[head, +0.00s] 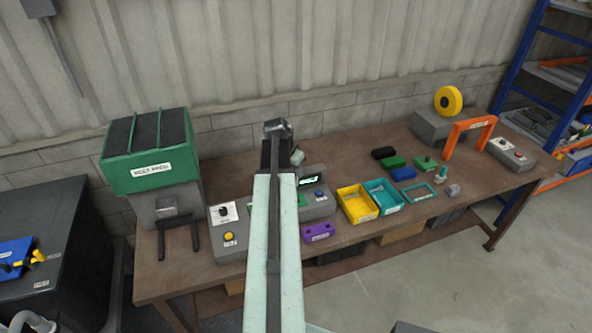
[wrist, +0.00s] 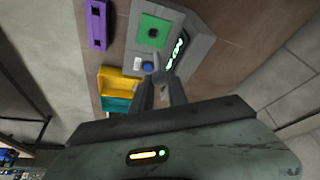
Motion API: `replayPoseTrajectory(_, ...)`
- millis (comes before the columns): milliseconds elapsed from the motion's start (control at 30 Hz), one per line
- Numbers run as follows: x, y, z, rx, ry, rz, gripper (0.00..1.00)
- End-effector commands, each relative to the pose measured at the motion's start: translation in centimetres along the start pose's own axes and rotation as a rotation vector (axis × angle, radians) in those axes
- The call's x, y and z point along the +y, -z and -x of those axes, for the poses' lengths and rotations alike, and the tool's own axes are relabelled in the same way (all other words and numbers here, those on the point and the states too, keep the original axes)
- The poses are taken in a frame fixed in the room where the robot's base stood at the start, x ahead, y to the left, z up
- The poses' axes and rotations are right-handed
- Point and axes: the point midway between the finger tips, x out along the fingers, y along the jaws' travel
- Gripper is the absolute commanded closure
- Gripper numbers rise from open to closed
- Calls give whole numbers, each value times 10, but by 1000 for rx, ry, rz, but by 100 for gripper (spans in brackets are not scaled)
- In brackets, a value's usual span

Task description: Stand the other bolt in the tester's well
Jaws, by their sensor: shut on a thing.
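The tester (head: 316,207) is a grey box on the bench, partly behind my arm in the head view. In the wrist view the tester (wrist: 190,22) shows a green plate (wrist: 144,24) with a small dark well (wrist: 152,33), a lit display (wrist: 177,50) and a blue button (wrist: 147,67). No bolt shows standing in the well. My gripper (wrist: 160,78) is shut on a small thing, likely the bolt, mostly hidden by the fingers. In the wrist view its fingertips appear beside the blue button, apart from the well; their height is unclear.
A grey switch box (head: 229,254) stands left, beside the green hopper (head: 120,178). An orange arch (head: 452,137) stands farther right. Bare bench lies behind the tester.

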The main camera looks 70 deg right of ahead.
Motion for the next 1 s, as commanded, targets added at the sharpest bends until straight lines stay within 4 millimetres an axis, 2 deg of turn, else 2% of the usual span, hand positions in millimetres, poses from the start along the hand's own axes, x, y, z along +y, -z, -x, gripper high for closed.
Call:
replayPoseTrajectory(33, 0, -6, -14, 0, 0, 0, 100)
replayPoseTrajectory(100, 0, -10, -23, 0, 0, 0, 100)
replayPoseTrajectory(500, 1, -28, -69, 0, -1, -2, 100)
replayPoseTrajectory(1000, 2, -28, -71, 0, -1, -3, 100)
